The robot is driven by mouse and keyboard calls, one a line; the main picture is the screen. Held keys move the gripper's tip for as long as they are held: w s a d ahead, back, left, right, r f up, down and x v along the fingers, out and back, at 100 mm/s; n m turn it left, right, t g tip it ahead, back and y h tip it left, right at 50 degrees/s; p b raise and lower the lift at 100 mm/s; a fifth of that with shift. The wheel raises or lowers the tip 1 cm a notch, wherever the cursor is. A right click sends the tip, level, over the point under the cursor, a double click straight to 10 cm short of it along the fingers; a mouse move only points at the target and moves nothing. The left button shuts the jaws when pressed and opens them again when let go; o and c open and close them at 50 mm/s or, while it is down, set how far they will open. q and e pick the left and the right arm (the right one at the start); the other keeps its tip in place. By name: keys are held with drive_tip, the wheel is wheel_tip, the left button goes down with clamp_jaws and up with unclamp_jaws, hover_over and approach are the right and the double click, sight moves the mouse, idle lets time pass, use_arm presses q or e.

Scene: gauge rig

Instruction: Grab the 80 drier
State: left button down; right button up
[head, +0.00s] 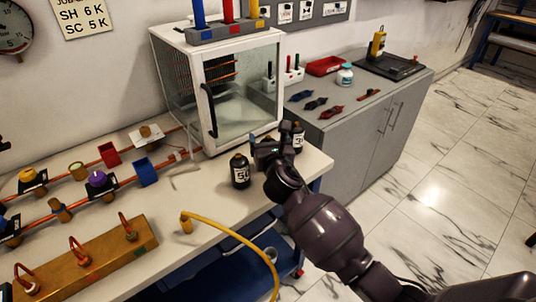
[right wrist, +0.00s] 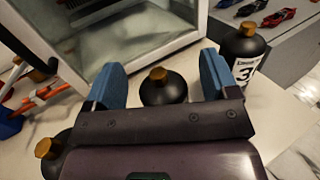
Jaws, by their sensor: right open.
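Three black bottles with brown caps stand at the right end of the white bench. The left bottle (head: 240,171) has a label that seems to read 50; it shows partly at the lower left of the right wrist view (right wrist: 52,158). The right bottle (head: 298,138) has a label starting with 3, clearer in the right wrist view (right wrist: 244,58). The middle bottle (right wrist: 164,90) is between the blue fingers of my right gripper (right wrist: 160,80), with gaps on both sides; its label is hidden. In the head view my right gripper (head: 272,147) mostly covers it. My left gripper is out of view.
A glass-fronted cabinet (head: 205,85) stands just behind the bottles. Pipes with valves and a brass manifold (head: 95,262) lie to the left, with a yellow hose (head: 245,242) over the front edge. A grey cupboard (head: 372,130) stands to the right.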

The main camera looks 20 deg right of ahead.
drive_tip(key=c, duration=1.1)
